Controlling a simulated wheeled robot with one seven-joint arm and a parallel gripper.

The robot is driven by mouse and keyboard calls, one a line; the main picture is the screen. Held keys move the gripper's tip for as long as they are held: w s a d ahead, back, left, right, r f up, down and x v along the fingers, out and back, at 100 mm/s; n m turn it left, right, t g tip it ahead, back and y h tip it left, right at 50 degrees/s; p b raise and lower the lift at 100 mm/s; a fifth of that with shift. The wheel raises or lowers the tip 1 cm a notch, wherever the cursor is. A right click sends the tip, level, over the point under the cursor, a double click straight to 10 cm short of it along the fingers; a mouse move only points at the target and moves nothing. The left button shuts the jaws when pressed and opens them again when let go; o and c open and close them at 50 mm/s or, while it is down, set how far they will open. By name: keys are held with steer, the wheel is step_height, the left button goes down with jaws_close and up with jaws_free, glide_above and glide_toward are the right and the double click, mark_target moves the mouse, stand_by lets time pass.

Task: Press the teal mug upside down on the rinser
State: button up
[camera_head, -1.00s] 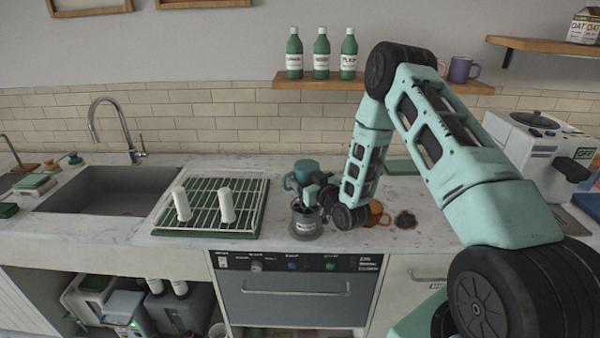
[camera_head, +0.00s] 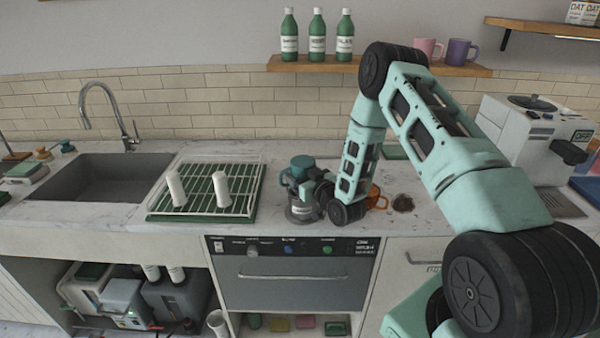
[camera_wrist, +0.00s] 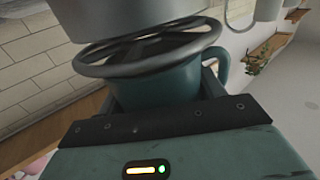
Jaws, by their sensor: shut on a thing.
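The teal mug (camera_head: 302,163) is upside down over the grey rinser (camera_head: 302,211) on the counter, its handle to the left. My gripper (camera_head: 308,183) is shut on the mug, and its dark fingers hide part of it. In the wrist view, which is turned over, the mug (camera_wrist: 178,83) sits between the jaws (camera_wrist: 165,97) with its handle to the right. Its mouth end is at the spoked ring of the rinser (camera_wrist: 110,17). It looks touching or very close; I cannot tell how far the ring is pressed.
A drying rack (camera_head: 245,200) with two white posts and a sink (camera_head: 105,190) lie left. A white machine (camera_head: 535,135) stands far right. Bottles (camera_head: 317,36) stand on the shelf.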

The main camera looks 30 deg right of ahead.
mark_target(300, 158)
steer(key=shift+f+b, duration=0.85)
steer(key=shift+b, duration=0.05)
stand_by(2.6)
steer(key=shift+r, duration=0.1)
stand_by(0.6)
steer(key=shift+r+p, duration=1.75)
steer(key=shift+r, duration=1.75)
steer(key=shift+f, duration=0.1)
